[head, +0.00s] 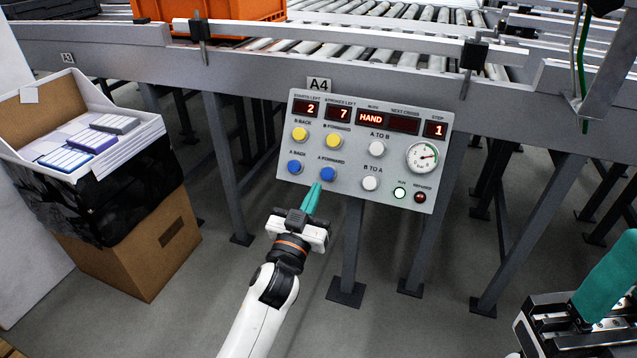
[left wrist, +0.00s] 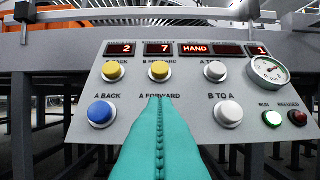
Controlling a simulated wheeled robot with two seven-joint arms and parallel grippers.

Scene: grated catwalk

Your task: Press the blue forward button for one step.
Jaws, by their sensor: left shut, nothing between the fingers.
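The blue A FORWARD button (head: 327,173) is in the lower row of the grey control panel (head: 300,118), right of the blue A BACK button (head: 294,167). My left gripper (head: 314,187) is shut and empty, its teal fingertips just below and left of the A FORWARD button. I cannot tell whether they touch it. In the left wrist view the teal fingers (left wrist: 158,105) hide that button, while A BACK (left wrist: 101,113) shows beside them. The displays read 2, 7, HAND and 1. My right gripper (head: 598,285) shows partly at the lower right, away from the panel.
Two yellow buttons (head: 333,140) are above the blue ones, with white buttons (head: 370,183) to the right. A green-white RUN lamp is lit (head: 399,193). A box of packs (head: 160,235) stands left. The roller conveyor (head: 400,48) runs behind, with steel legs below.

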